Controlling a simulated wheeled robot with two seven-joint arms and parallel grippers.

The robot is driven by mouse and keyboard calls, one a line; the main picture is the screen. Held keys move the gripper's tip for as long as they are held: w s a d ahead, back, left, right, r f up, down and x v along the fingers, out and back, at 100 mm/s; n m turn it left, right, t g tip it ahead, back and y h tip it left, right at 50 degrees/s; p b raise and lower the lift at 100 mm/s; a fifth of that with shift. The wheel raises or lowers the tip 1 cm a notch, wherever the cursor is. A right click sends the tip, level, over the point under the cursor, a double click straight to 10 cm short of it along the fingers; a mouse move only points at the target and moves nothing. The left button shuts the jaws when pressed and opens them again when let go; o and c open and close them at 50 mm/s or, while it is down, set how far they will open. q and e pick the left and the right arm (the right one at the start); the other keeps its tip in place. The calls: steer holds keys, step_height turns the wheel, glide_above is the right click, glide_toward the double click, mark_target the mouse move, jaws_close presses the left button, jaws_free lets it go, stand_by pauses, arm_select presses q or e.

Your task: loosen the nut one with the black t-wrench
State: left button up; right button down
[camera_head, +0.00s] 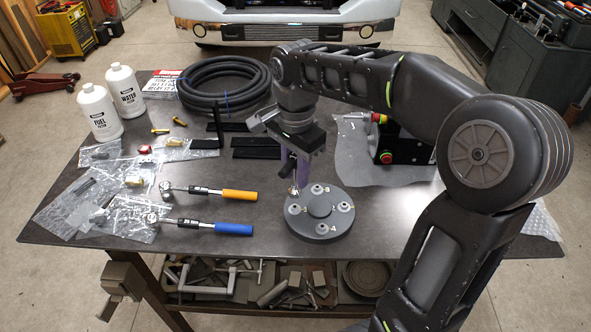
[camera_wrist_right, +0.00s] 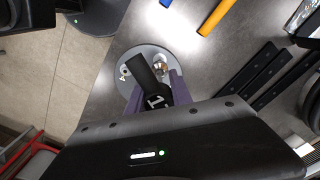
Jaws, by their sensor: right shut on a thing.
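My right gripper (camera_head: 297,178) has purple fingers and points down at the back left of a round grey hub plate (camera_head: 320,240). In the right wrist view the gripper (camera_wrist_right: 156,98) is shut on the black t-wrench (camera_wrist_right: 147,72), whose round head bears a white mark. A metallic nut (camera_wrist_right: 161,64) shows beside the wrench, and the hub plate (camera_wrist_right: 128,58) lies below. Nut one, likely near the fingertips (camera_head: 293,190), is partly hidden; I cannot tell whether the wrench is seated on it. Several other nuts (camera_head: 322,228) stand on the plate. My left gripper is out of view.
A blue-handled tool (camera_head: 230,229) and an orange-handled tool (camera_head: 239,195) lie left of the plate. Black bars (camera_head: 262,142) and a coiled hose (camera_head: 215,88) lie behind. A black box with a red button (camera_head: 400,150) is at the right. The table's front strip is clear.

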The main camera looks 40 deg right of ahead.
mark_target(295, 186)
steer(key=shift+f+b, duration=1.05)
steer(key=shift+f, duration=0.55)
steer(key=shift+f+b, duration=0.85)
steer(key=shift+f, duration=0.3)
steer(key=n+p, duration=0.1)
steer(key=n, duration=0.4)
steer(key=shift+a+n, duration=0.1)
steer(key=shift+n, duration=0.3)
steer(key=shift+f+n, duration=0.2)
steer(key=shift+n, duration=0.6)
